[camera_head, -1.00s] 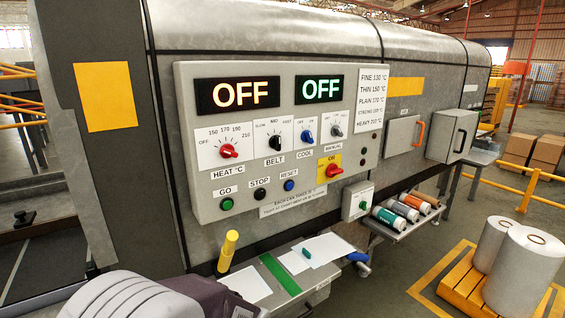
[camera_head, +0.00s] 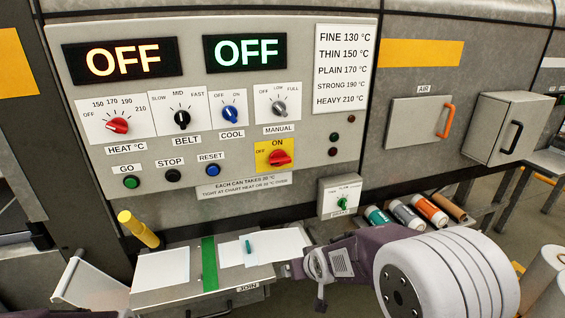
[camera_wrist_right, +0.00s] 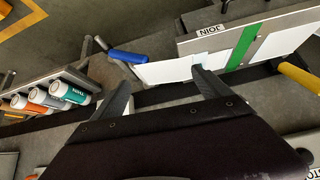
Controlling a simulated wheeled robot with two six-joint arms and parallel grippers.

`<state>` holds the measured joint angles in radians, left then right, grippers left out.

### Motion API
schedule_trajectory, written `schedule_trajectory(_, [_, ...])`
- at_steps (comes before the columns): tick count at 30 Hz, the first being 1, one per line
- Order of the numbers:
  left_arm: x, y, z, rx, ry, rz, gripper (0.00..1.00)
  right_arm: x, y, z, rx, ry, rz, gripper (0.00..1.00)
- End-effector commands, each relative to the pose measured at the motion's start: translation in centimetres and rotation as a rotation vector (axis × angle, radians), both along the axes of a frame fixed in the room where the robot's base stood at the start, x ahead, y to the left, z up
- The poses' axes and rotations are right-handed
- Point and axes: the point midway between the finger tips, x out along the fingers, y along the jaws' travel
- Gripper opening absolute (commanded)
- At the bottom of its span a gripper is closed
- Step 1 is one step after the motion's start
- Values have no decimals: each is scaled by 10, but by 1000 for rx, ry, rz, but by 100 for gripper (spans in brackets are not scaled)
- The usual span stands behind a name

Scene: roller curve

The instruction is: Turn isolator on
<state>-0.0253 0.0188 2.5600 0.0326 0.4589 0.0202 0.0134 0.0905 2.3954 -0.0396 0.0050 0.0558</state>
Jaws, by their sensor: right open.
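The isolator is a red rotary handle (camera_head: 279,157) on a yellow plate (camera_head: 262,147) marked OFF at left and ON above, low on the grey control panel (camera_head: 225,130). Its handle lies roughly sideways; I cannot tell its exact setting. The left display (camera_head: 124,59) reads OFF in orange and the right display (camera_head: 244,52) OFF in green. My right gripper (camera_head: 287,269) is below the panel, by the right end of the paper shelf, well apart from the isolator. In the right wrist view its two fingers (camera_wrist_right: 162,84) are spread and empty. My left gripper is out of view.
The shelf (camera_head: 180,296) carries paper sheets and a green strip. A yellow post (camera_head: 138,228) stands at its left. A small box with a green knob (camera_head: 342,203) and several cans (camera_head: 408,214) are at right. A blue handle (camera_wrist_right: 127,57) shows near my right gripper.

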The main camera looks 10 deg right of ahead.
Motion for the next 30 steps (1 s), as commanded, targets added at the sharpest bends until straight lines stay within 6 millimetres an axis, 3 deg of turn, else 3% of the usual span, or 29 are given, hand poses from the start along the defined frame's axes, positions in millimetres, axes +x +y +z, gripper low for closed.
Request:
schedule_trajectory(1, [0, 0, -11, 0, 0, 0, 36, 44, -5, 22, -4, -173, -2, 87])
schedule_trajectory(3, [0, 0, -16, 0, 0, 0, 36, 96, -9, 71, -8, -424, 5, 87])
schedule_trajectory(4, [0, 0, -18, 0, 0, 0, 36, 112, -10, 92, -9, -520, 11, 87])
schedule_trajectory(7, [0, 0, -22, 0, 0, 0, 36, 143, -12, 152, -8, -768, 28, 87])
schedule_trajectory(10, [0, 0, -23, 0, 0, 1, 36, 152, -11, 184, -7, -895, 42, 87])
schedule_trajectory(17, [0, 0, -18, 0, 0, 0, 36, 164, -11, 194, -5, -924, 46, 87])
schedule_trajectory(24, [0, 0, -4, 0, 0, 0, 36, 214, -9, 195, -4, -922, 45, 87])
schedule_trajectory(30, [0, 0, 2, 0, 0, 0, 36, 240, -8, 193, -6, -921, 45, 87])
